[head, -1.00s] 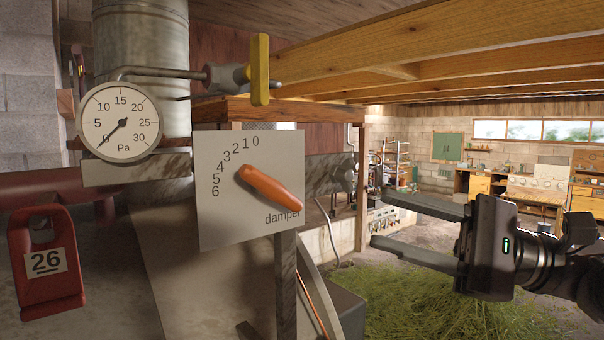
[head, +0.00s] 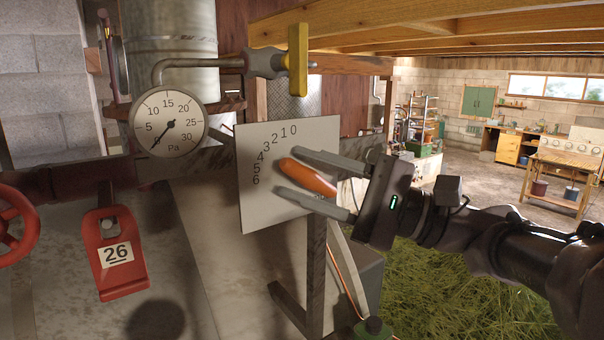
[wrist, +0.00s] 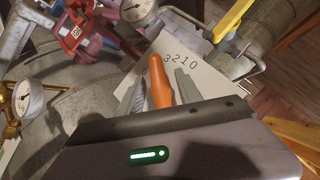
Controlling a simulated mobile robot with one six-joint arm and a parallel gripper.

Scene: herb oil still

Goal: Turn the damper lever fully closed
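The damper lever (head: 308,177) is an orange handle on a pale square plate (head: 262,208) with a scale from 0 to 6. Its handle points to the lower right in the head view, and its rounded pivot end lies beside the numbers. My gripper (head: 278,174) is open, with one finger above the lever and one below it. In the wrist view the orange lever (wrist: 159,82) lies between the two fingers (wrist: 160,92), with small gaps visible. The word on the plate is hidden behind my gripper.
A round Pa gauge (head: 168,122) stands left of the plate, its needle near 0. A yellow-handled valve (head: 298,60) sticks out above the plate. A red tag marked 26 (head: 115,252) and a red handwheel (head: 14,222) are at lower left. Cut grass (head: 450,300) lies at lower right.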

